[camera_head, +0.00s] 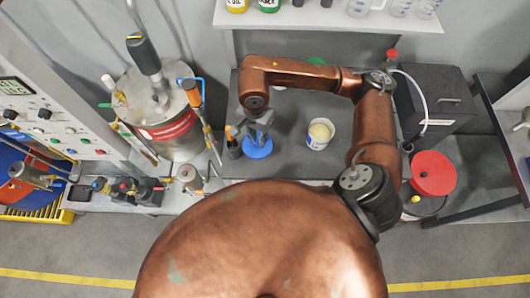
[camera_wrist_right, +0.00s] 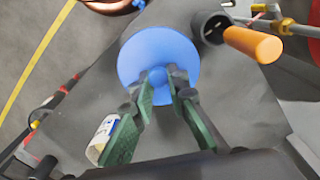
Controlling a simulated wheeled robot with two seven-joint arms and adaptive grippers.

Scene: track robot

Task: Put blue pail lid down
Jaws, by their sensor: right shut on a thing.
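The blue pail lid (camera_head: 257,150) is a round disc with a small knob, at the middle of the grey table in the head view. In the right wrist view the blue lid (camera_wrist_right: 150,45) lies flat-on ahead of my fingers. My right gripper (camera_head: 259,135) is above it, and in the wrist view the gripper (camera_wrist_right: 160,82) is shut on the knob. I cannot tell whether the lid touches the tabletop. An open white pail (camera_head: 318,141) with pale yellow contents stands to the right of the lid. My left gripper is not in view.
A dark holder with an orange-handled tool (camera_wrist_right: 250,43) stands close beside the lid. A metal tank (camera_head: 165,110) is at left. A black box (camera_head: 435,95) and a red lid (camera_head: 433,173) are at right. Bare grey tabletop (camera_head: 285,160) lies between lid and pail.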

